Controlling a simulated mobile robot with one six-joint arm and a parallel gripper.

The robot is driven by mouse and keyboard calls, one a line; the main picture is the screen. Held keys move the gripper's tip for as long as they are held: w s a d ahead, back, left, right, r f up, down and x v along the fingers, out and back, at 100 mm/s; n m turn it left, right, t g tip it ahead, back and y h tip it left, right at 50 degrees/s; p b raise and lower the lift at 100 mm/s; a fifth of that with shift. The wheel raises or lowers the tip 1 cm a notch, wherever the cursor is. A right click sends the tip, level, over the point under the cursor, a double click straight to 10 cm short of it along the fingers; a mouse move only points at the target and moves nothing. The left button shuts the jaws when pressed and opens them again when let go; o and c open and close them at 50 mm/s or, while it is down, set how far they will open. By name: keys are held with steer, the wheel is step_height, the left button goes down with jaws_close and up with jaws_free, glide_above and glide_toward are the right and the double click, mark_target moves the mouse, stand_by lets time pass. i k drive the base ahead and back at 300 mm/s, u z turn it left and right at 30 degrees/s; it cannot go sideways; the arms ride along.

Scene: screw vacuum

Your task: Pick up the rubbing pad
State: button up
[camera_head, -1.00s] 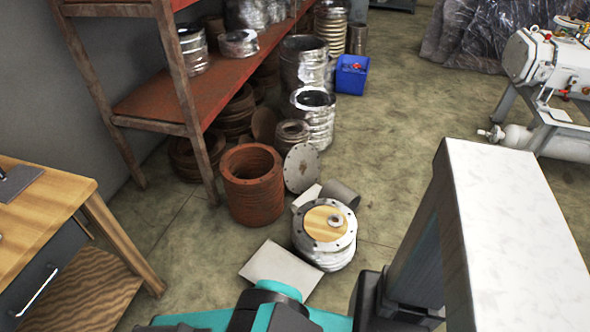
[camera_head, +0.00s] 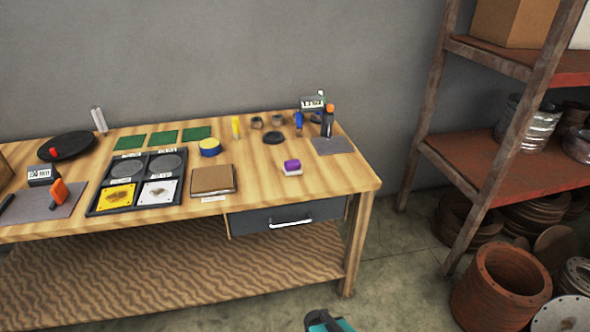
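A wooden workbench (camera_head: 330,183) stands against the grey wall, with many small items on it. I cannot tell for sure which one is the rubbing pad. Flat green pads (camera_head: 164,137) lie in a row near the back left. A small purple-topped white block (camera_head: 292,166) sits alone near the front right. A flat brown square (camera_head: 212,179) lies left of it, beside a black tray (camera_head: 107,203). My gripper is not in view; only a teal and black part of my own body shows at the bottom edge.
A grey drawer (camera_head: 300,214) is shut under the bench top. A yellow and blue round tin (camera_head: 210,147) and an orange tool (camera_head: 58,192) are on the bench. A rusty shelf rack (camera_head: 500,170) and rusty rings (camera_head: 500,285) stand at right. Bare floor (camera_head: 400,275) lies between.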

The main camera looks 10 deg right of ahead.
mark_target(293, 168)
steer(key=u, duration=1)
steer(key=i, duration=0.5)
steer(key=u, duration=0.85)
steer(key=i, duration=0.5)
steer(key=z, duration=0.2)
